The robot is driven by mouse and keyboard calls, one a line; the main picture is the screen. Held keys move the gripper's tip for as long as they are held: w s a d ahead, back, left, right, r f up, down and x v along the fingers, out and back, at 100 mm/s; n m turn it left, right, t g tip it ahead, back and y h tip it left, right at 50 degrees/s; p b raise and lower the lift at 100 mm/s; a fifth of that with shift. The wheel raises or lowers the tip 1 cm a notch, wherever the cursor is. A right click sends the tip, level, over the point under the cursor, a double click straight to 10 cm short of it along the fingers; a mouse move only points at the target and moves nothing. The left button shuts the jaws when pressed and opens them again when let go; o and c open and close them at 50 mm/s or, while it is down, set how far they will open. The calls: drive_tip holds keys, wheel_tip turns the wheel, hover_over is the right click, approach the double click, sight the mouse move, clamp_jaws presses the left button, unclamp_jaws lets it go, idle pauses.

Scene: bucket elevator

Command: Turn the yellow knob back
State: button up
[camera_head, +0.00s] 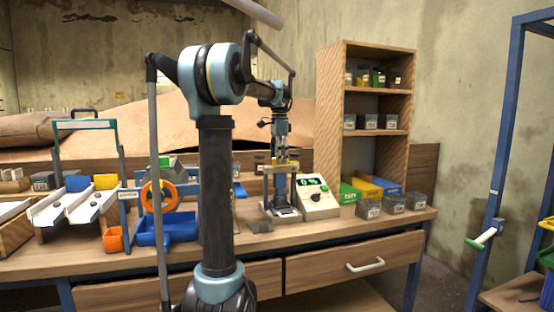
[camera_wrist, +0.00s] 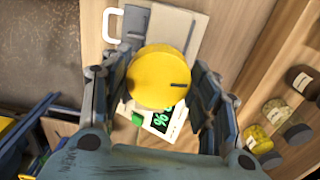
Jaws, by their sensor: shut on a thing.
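The yellow knob (camera_wrist: 157,72) is a round cap with a short dark line near its right edge in the wrist view. My gripper (camera_wrist: 163,85) has one finger on each side of it and is shut on it. In the head view my gripper (camera_head: 281,148) points down over the small stand (camera_head: 268,187) on the bench, with a little yellow of the knob (camera_head: 281,161) showing below it. The white control box (camera_head: 318,200) stands at the right of the stand. It has a green-lit display, a dark dial and a green button (camera_wrist: 137,119).
A wooden shelf (camera_head: 363,86) with jars and bins rises behind and to the right of the control box. A blue tray (camera_head: 168,229) and an orange ring (camera_head: 160,196) are at the left.

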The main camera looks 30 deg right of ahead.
drive_tip(key=n, duration=0.4)
drive_tip(key=shift+d+n, duration=0.15)
drive_tip(key=shift+n, duration=0.15)
drive_tip(key=n, duration=0.4)
drive_tip(key=shift+n, duration=0.3)
drive_tip(key=n, duration=0.3)
drive_tip(key=shift+n, duration=0.3)
drive_tip(key=n, duration=0.4)
drive_tip(key=shift+s+n, duration=0.1)
drive_tip(key=shift+n, duration=0.2)
drive_tip(key=n, duration=0.4)
drive_tip(key=shift+d, duration=0.15)
drive_tip(key=n, duration=0.9)
drive_tip(key=shift+d, duration=0.15)
drive_tip(key=shift+n, duration=1.9)
